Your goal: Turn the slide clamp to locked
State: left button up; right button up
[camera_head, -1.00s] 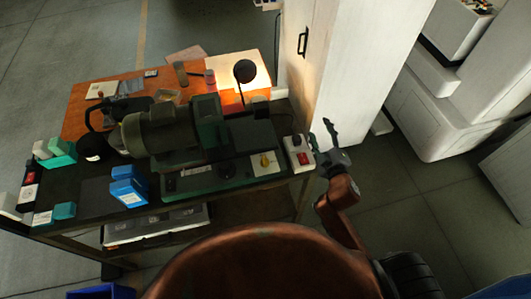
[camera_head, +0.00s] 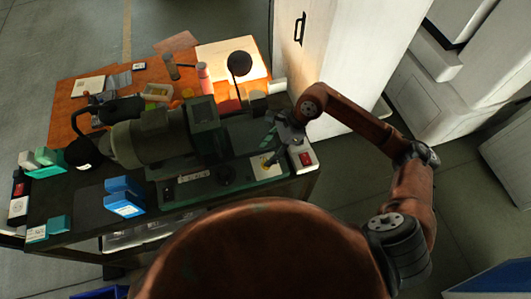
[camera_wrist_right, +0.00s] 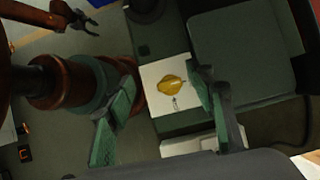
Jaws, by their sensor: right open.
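The slide clamp shows as a yellow knob (camera_head: 265,162) on a pale square plate at the right front of the green machine bed. In the right wrist view the knob (camera_wrist_right: 171,85) is clear, with a small mark on the plate below it. My right gripper (camera_head: 269,148) is open above the plate, its green-padded fingers (camera_wrist_right: 164,77) on either side of the knob in the picture. I see no contact, and the height gap is hard to judge.
A white box with a red switch (camera_head: 306,159) stands close right of the plate. The green motor-like machine (camera_head: 150,135) fills the bench's middle. A black lamp (camera_head: 239,63) stands behind. Blue boxes (camera_head: 124,195) sit at the front left. A white cabinet (camera_head: 335,60) rises behind my right arm.

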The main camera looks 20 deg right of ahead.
jog(key=shift+h, duration=0.8)
jog(key=f, duration=0.2)
jog(key=f+p, duration=0.1)
jog(key=f, duration=0.2)
jog(key=f+p, duration=0.1)
jog(key=f, duration=0.2)
jog(key=shift+w, duration=0.25)
jog(key=shift+c, duration=0.3)
jog(key=shift+c, duration=0.7)
jog(key=c, duration=1)
